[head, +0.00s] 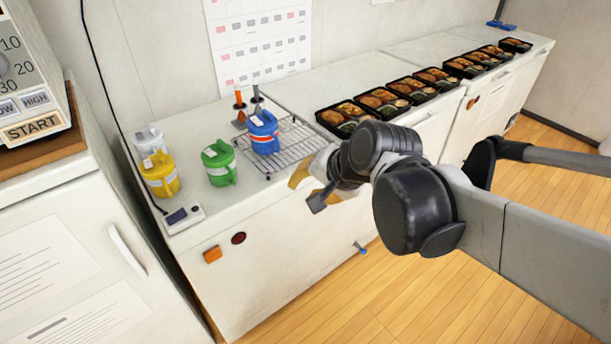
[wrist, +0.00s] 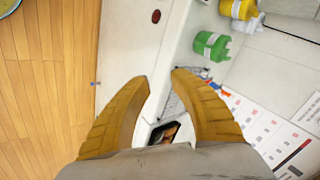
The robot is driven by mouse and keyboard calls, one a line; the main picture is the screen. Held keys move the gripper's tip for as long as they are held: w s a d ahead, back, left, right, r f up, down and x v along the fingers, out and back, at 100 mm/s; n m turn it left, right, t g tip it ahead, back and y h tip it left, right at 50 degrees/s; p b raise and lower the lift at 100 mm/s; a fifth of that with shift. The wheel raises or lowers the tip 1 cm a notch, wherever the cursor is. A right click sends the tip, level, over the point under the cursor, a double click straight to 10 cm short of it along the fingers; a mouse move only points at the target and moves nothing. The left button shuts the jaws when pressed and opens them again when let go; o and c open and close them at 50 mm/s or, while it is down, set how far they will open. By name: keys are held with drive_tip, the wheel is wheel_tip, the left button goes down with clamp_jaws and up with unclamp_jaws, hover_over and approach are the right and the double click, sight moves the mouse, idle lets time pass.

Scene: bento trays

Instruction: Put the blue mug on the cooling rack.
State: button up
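The blue mug (head: 264,136), with red and white markings, stands upright on the left part of the wire cooling rack (head: 291,149) in the head view. My gripper (head: 306,174) is just in front of the rack, to the right of the mug and apart from it. In the wrist view my gripper's two yellow fingers (wrist: 160,78) are spread with nothing between them. Part of the rack (wrist: 172,104) shows between and beyond them. The mug is mostly hidden behind the right finger there.
A green mug (head: 218,163), a yellow mug (head: 160,174) and a white mug (head: 150,141) stand left of the rack. Two upright tools (head: 240,108) are behind it. Several bento trays (head: 346,116) line the counter to the right. A power strip (head: 184,216) lies at the front left.

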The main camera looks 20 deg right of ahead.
drive_tip(key=s+d+n+h, duration=0.1)
drive_tip(key=s+n+h, duration=0.1)
drive_tip(key=s+n, duration=0.6)
drive_tip(key=shift+s+d+f+n+h, duration=0.2)
drive_tip(key=shift+s+d+n+h, duration=0.1)
drive_tip(key=shift+s+d+n, duration=0.15)
